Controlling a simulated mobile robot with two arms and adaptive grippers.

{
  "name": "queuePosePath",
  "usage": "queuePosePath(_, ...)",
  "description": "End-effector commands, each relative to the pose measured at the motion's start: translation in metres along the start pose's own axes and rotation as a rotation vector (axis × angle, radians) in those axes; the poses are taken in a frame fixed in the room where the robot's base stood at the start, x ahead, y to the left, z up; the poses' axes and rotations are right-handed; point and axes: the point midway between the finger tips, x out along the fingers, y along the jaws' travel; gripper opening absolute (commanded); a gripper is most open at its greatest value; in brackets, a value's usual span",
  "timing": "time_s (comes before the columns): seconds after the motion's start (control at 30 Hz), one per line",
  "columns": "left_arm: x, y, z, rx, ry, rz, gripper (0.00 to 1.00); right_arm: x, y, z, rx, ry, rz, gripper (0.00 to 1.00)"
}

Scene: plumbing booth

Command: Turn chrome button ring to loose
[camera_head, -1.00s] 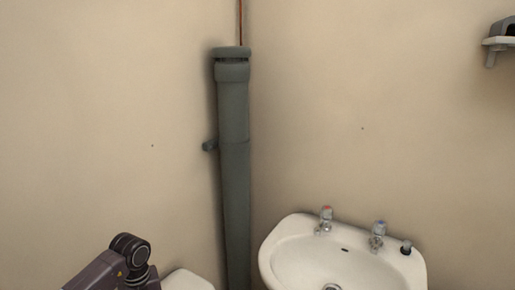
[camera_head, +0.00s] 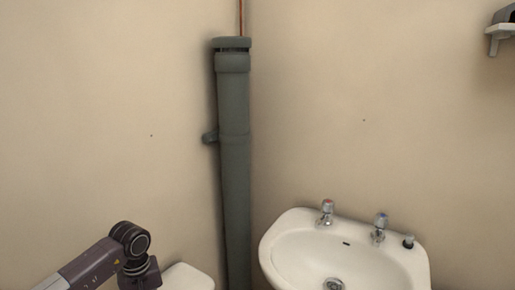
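No chrome button ring shows in the head view. A white rounded surface (camera_head: 187,278), perhaps the top of a toilet cistern, is cut off by the bottom edge left of the grey pipe. Part of my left arm is in front of its left side, at the bottom left. The arm's lower end runs out of the picture, so my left gripper is not seen. My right arm and gripper are not in view.
A white washbasin (camera_head: 290,250) with a red-marked tap (camera_head: 327,212) and a blue-marked tap (camera_head: 379,229) is at the lower right. A tall grey pipe (camera_head: 235,170) stands in the corner. A small shelf (camera_head: 499,33) is at the upper right.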

Motion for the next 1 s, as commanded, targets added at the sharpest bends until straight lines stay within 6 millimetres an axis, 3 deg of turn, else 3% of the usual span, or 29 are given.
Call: queuePosePath(1.0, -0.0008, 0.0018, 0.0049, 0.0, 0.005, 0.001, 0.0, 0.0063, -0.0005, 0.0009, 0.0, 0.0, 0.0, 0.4)
